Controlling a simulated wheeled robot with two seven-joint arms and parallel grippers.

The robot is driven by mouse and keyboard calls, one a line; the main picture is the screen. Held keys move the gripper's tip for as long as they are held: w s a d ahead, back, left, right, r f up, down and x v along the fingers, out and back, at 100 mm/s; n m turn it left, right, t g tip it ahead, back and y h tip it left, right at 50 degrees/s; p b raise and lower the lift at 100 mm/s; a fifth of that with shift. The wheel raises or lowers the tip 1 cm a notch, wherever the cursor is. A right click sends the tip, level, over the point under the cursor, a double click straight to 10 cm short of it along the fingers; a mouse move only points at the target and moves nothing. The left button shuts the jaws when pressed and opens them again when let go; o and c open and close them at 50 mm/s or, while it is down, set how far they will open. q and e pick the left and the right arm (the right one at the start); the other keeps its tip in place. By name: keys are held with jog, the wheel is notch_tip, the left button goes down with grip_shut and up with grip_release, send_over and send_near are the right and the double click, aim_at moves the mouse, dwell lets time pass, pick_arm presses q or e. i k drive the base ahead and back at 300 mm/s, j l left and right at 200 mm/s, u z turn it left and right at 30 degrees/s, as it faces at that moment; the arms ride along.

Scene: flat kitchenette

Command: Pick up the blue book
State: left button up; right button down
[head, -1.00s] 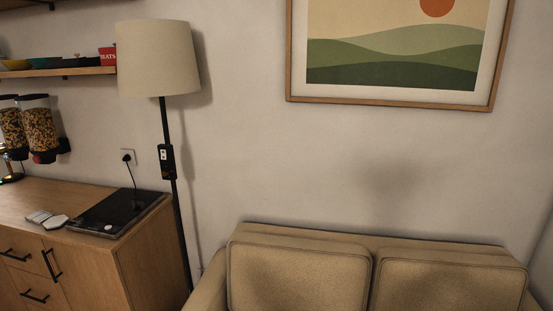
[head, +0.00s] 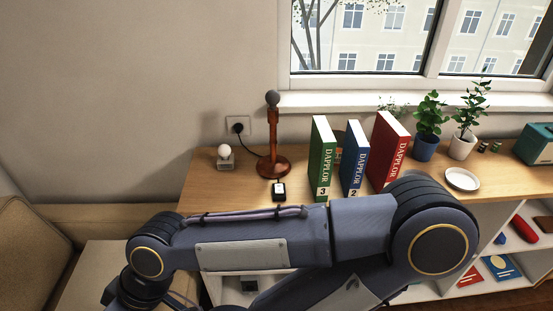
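The blue book (head: 354,158), with "DAPPLOR" and a 2 on its spine, stands upright on the wooden top of a low shelf unit. It stands between a green book (head: 322,158) marked 3 on the left and a red book (head: 389,150) on the right, with gaps between them. My arm crosses the front of the shelf, below the books in the head view, and hides the foot of the red book. Its wrist end is at the lower left. Neither gripper's fingers show.
A brown lamp-like stand (head: 272,140), a small black device (head: 279,191) and an egg-shaped item (head: 225,156) are left of the books. Two potted plants (head: 463,145), a white plate (head: 462,179) and a teal box (head: 536,145) are to the right. A sofa (head: 30,235) is at left.

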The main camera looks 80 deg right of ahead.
aim_at(356, 147)
jog(key=z, duration=3.5)
jog(key=i+l+z, duration=0.15)
jog(key=z, duration=0.2)
jog(key=i+z, duration=0.35)
